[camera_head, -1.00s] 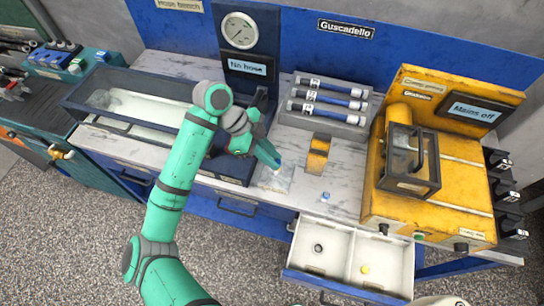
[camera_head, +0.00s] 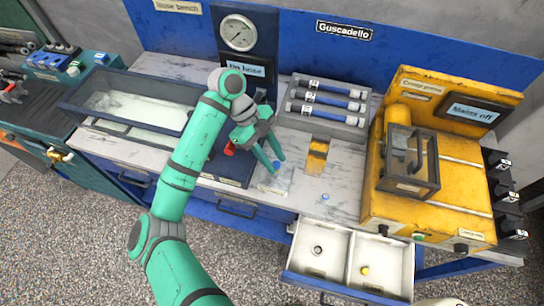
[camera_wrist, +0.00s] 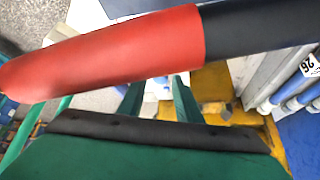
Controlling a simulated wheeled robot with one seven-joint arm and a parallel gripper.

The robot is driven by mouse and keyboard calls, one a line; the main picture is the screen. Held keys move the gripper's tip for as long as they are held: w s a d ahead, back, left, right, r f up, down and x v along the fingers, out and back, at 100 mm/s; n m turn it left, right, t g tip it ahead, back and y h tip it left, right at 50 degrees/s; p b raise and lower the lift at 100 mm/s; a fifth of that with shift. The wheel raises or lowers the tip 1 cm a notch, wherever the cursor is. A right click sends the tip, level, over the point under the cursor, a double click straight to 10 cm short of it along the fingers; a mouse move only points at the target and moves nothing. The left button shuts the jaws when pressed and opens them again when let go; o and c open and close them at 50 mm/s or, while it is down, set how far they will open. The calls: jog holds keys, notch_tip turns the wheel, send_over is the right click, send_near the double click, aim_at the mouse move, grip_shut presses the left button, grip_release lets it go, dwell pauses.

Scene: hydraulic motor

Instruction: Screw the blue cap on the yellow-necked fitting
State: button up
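My gripper (camera_head: 273,164) is over the marble worktop left of the yellow block, its two green fingers spread apart. In the wrist view the fingers (camera_wrist: 158,98) also stand apart, with a small pale and bluish shape between and beyond them; I cannot tell whether they touch it. A small blue cap-like piece (camera_head: 325,197) lies on the worktop near its front edge, right of my gripper. A yellow upright block (camera_head: 317,152) stands behind it; I cannot tell whether this carries the yellow-necked fitting. A clear sheet or bag (camera_head: 272,181) lies below my fingers.
A red-and-black handle (camera_wrist: 110,50) crosses close before the wrist camera. A rack of blue tubes (camera_head: 325,103) stands behind. The yellow machine (camera_head: 440,200) is on the right. The open drawer (camera_head: 340,250) holds a dark ring and a yellow piece. A glass-sided tank (camera_head: 130,105) is left.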

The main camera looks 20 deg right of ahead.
jog(key=shift+s+d, duration=0.4)
jog(key=shift+s, duration=0.1)
jog(key=n+t+h, duration=0.1)
jog(key=n, duration=0.2)
jog(key=shift+n+h, duration=0.3)
jog(key=n+t+h, duration=0.1)
jog(key=n+t, duration=0.1)
jog(key=n, duration=0.2)
jog(key=shift+n+t, duration=1)
jog(key=shift+n, duration=0.4)
jog(key=shift+s+d+n+t, duration=0.1)
jog(key=shift+n+t, duration=0.5)
jog(key=shift+n, duration=0.5)
jog(key=n+t, duration=0.1)
jog(key=n, duration=0.1)
jog(key=n+t+y, duration=0.1)
jog(key=n, duration=0.2)
jog(key=shift+t, duration=0.3)
jog(key=n+t+y, duration=0.1)
jog(key=n, duration=0.2)
